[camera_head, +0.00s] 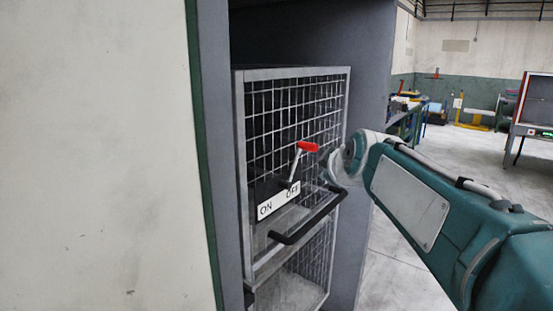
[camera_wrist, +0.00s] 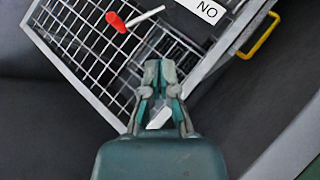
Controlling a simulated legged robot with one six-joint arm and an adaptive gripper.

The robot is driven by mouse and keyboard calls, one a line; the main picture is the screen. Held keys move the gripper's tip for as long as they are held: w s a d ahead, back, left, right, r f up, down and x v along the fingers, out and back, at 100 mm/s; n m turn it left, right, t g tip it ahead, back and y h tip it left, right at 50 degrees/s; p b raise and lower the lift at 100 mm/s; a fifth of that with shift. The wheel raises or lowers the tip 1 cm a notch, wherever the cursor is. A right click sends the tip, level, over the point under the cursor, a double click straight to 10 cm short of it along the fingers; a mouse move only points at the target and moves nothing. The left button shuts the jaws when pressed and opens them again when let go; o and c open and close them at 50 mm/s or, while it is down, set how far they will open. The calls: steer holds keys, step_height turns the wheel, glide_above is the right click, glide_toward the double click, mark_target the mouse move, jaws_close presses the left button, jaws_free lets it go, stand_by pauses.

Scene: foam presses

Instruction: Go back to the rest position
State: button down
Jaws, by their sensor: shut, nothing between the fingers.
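My gripper (camera_wrist: 160,68) is shut and empty in the wrist view, its fingertips together in front of the wire-mesh cage door (camera_wrist: 85,45). In the head view my teal arm reaches in from the right, and its end is just right of the cage (camera_head: 295,105); the fingers there are small and hard to make out. The red handle also shows in the wrist view (camera_wrist: 117,22), apart from my fingers.
A black handle bar (camera_head: 308,219) juts from the cage front below the plate. A pale wall (camera_head: 95,150) fills the left. Open floor (camera_head: 385,265) lies right of the cage enclosure. A workbench (camera_head: 408,112) and a red-framed machine (camera_head: 535,105) stand farther back.

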steer(key=s+d+f+m+g, duration=0.1)
steer(key=s+f+m, duration=0.3)
steer(key=s, duration=0.6)
steer(key=s+d+f+m+g+h, duration=0.1)
steer(key=s+f+m+g, duration=0.2)
steer(key=s+f, duration=0.6)
steer(key=s+d+f+m+g, duration=0.2)
steer(key=s+f+m, duration=0.2)
steer(key=s, duration=0.6)
step_height(320, 180, down, 3)
steer(key=shift+s+r+m+h, duration=0.1)
steer(key=shift+s+m+h, duration=0.3)
